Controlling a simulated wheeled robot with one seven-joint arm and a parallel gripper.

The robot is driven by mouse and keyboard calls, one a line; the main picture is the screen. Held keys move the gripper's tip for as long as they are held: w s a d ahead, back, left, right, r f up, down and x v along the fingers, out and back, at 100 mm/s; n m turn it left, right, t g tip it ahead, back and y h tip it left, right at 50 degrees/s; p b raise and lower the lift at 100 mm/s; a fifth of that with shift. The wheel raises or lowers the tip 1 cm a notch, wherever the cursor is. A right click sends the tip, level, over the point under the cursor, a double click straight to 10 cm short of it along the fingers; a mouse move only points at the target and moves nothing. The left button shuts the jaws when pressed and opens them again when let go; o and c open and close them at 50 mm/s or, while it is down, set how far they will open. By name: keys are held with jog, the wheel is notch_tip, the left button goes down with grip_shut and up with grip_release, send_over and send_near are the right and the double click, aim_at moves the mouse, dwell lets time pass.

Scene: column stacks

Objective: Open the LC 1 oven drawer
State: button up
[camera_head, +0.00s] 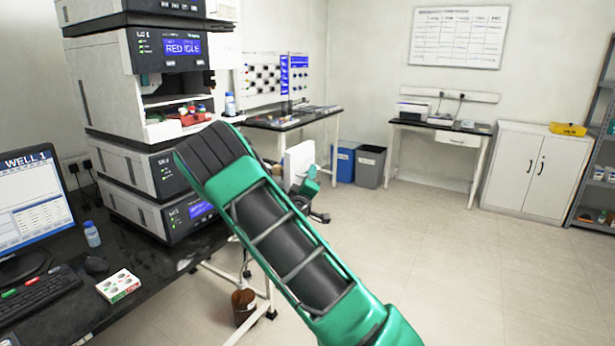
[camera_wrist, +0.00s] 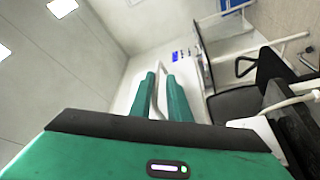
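The instrument stack (camera_head: 105,100) stands on the black bench at the left in the head view. Its upper module has a blue screen (camera_head: 182,46) with text like "RED IDLE". Below it is an open bay with a pale tray (camera_head: 160,130) holding red and green items. Two closed-looking modules (camera_head: 150,170) sit lower, the bottom one partly behind my arm. I cannot tell which part is the oven drawer.
A monitor (camera_head: 32,200), keyboard (camera_head: 38,293), small bottle (camera_head: 92,234) and a white box (camera_head: 118,285) are on the bench. A brown bottle (camera_head: 244,305) stands below. Blue and grey bins (camera_head: 369,166) and a white cabinet (camera_head: 535,170) are farther back. The floor at right is clear.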

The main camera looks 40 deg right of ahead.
jog(key=v, duration=0.9)
jog(key=shift+a+f, duration=0.2)
jog(key=s+d+f+m+g+h, duration=0.1)
jog(key=s+d+m+g, duration=0.75)
jog(key=s+d, duration=0.3)
jog(key=s+d+f+m+g+y, duration=0.1)
jog(key=s+f+m+g+y, duration=0.3)
jog(key=s, duration=0.8)
jog(key=s+a+r+n+g+y, duration=0.1)
jog(key=s+a+r+n+y, duration=0.1)
jog(key=s+a+y, duration=0.9)
jog(key=s+a+n, duration=0.1)
jog(key=s+a, duration=0.6)
jog(key=a, duration=0.3)
jog(key=shift+s+a+g+y, duration=0.2)
jog(key=shift+s+g+y, duration=0.05)
jog(key=shift+g+y, duration=0.15)
jog(key=shift+r+n, duration=0.1)
jog(key=shift+n, duration=0.15)
